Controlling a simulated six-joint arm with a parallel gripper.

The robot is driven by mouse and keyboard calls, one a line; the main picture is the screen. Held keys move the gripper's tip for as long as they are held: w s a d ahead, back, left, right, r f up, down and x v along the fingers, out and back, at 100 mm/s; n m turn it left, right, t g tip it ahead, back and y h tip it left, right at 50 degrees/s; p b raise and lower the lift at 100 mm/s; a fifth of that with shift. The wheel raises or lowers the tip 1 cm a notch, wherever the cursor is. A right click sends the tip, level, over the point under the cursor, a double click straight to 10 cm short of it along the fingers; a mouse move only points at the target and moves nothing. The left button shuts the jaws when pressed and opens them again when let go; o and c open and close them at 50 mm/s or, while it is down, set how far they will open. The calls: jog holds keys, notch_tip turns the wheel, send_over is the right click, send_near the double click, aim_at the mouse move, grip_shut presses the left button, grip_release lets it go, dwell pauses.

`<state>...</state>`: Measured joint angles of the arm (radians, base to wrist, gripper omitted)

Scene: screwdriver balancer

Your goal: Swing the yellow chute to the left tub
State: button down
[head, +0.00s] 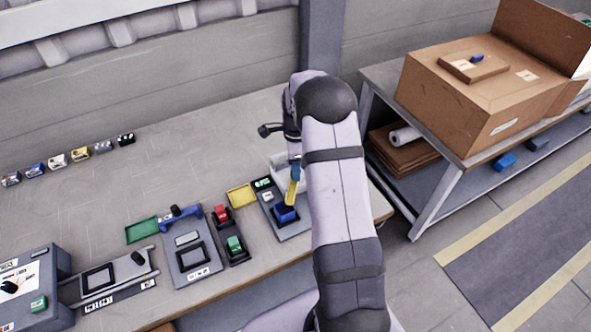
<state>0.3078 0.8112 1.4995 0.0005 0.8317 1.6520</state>
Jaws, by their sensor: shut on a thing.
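My gripper (294,166) points down over the right part of the bench. It is shut on a narrow yellow piece (293,187), which looks like the yellow chute. The piece slants slightly, and its lower end is close to a blue block (286,214) on a grey plate (270,207). I cannot tell whether they touch. A white open tub (279,160) stands just behind, partly hidden by my gripper and arm. I cannot make out a second tub beside it. The fingertips are small and partly hidden.
A shallow yellow tray (241,195) lies left of the plate. A dark holder with red (221,214) and green (235,244) blocks stands nearby. A green tray (142,229) lies farther left. A cardboard box (470,100) stands on the right shelf. The bench's back middle is clear.

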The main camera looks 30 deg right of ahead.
jog(key=shift+m, duration=1.7)
jog(key=shift+r, duration=0.1)
jog(key=c, duration=1.6)
grip_release()
jog(key=shift+r+b, duration=1.35)
jog(key=shift+r, duration=2.3)
